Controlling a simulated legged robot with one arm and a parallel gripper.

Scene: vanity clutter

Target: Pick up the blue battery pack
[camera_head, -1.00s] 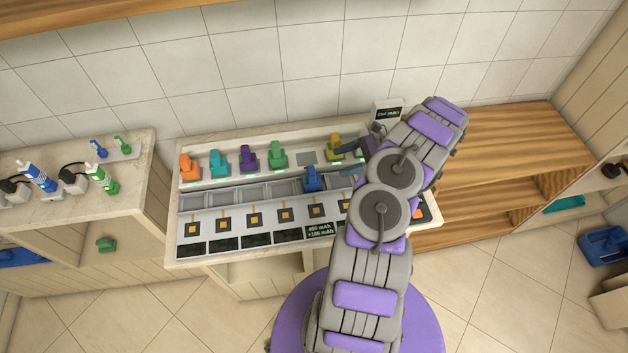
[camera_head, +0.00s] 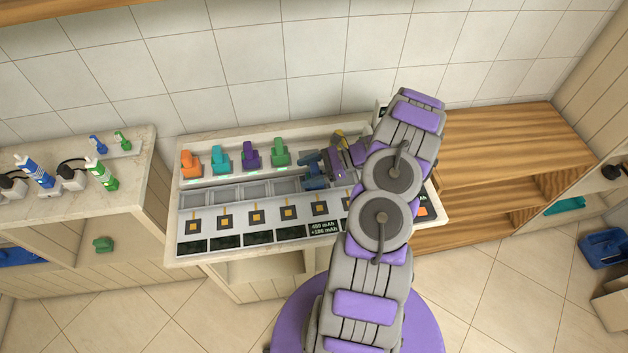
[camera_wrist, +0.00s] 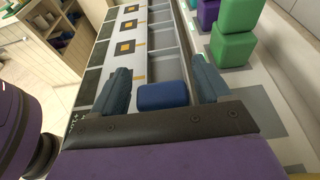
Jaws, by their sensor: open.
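The blue battery pack (camera_wrist: 163,95) sits in the grey slotted row of the charging station in the wrist view. My gripper (camera_wrist: 161,76) is open, with one blue-grey finger on each side of the pack. Gaps show between the pack and both fingers, the right one narrower or similar. In the head view, my gripper (camera_head: 316,170) is over the slotted row from the right, and its fingers and wrist largely cover the pack, so contact cannot be told there.
Orange (camera_head: 190,164), teal (camera_head: 221,159), purple (camera_head: 250,155) and green (camera_head: 280,152) packs stand along the back row. A yellow pack is partly hidden behind my gripper. Empty slots (camera_head: 226,193) lie to the left. A shelf (camera_head: 75,195) stands left.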

